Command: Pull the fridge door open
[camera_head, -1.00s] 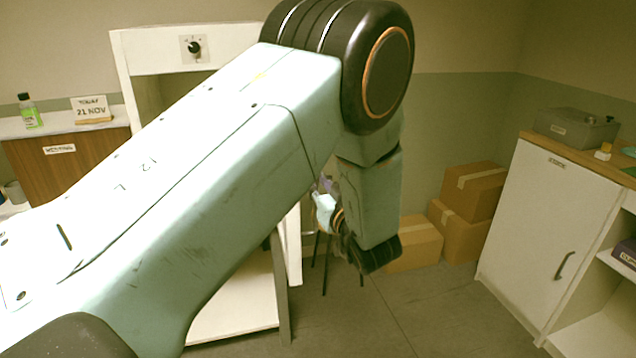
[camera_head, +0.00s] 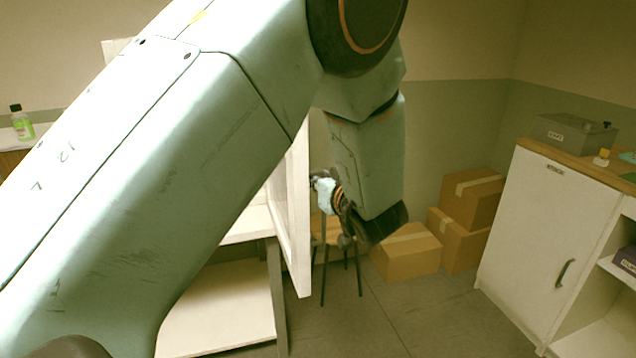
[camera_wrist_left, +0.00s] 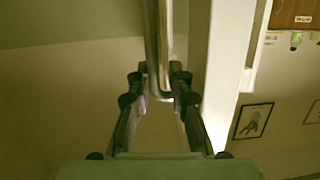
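The white fridge door (camera_head: 298,222) stands open in the head view, swung out from the white fridge body, and is seen nearly edge-on. My left gripper (camera_head: 322,188) is at the right side of the door, partly hidden by my own forearm. In the left wrist view, its two fingers (camera_wrist_left: 159,88) close around the lower part of a shiny vertical bar, the door handle (camera_wrist_left: 158,38). The pale door edge (camera_wrist_left: 226,70) runs beside the handle. The fridge interior is mostly hidden behind my arm. My right gripper is not in view.
A stool (camera_head: 340,262) stands behind the door and gripper. Cardboard boxes (camera_head: 408,254) are stacked by the back wall. A white cabinet (camera_head: 535,245) with a grey box (camera_head: 575,131) on top stands at right. Floor between is clear.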

